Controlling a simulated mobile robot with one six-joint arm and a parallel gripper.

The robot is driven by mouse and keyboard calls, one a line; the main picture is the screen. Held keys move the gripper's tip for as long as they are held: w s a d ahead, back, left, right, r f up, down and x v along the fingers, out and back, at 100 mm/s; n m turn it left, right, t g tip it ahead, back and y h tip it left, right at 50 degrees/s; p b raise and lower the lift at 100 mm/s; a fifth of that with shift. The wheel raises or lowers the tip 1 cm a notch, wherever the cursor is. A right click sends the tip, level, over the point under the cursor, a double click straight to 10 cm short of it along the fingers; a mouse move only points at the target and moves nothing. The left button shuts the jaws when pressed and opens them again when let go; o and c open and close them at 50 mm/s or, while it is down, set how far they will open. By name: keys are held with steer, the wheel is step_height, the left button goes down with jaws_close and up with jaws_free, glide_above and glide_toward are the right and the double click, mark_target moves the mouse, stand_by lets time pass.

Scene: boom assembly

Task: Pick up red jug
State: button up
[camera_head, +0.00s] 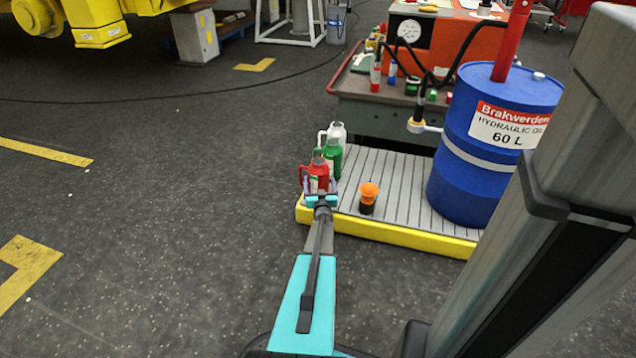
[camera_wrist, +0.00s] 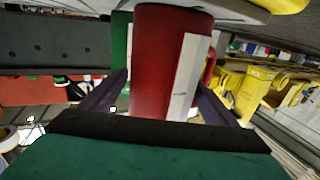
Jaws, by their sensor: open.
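The red jug (camera_head: 318,172) stands at the left end of the yellow-edged platform in the head view, in front of a green jug (camera_head: 332,152) and a white jug (camera_head: 338,133). My gripper (camera_head: 320,190) is at the near side of the red jug, hiding its lower part. In the wrist view the red jug (camera_wrist: 165,60) with a pale label fills the middle. The dark fingers of my gripper (camera_wrist: 160,95) are open, one on each side of it. I cannot tell whether they touch it. A strip of the green jug (camera_wrist: 121,50) shows behind.
A blue oil drum (camera_head: 470,130) stands on the platform's right side, and a small orange-and-black item (camera_head: 368,198) stands near its front. The yellow platform edge (camera_head: 400,233) lies below. A cluttered workbench (camera_head: 375,108) is behind. The floor at left is clear.

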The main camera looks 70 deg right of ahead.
stand_by(0.3)
steer(key=shift+b+x, duration=1.1)
steer(key=shift+x, duration=1.55)
steer(key=shift+w, duration=0.15)
steer(key=shift+a, duration=0.1)
steer(key=shift+c, duration=0.5)
steer(key=c, duration=0.9)
steer(key=shift+r, duration=0.15)
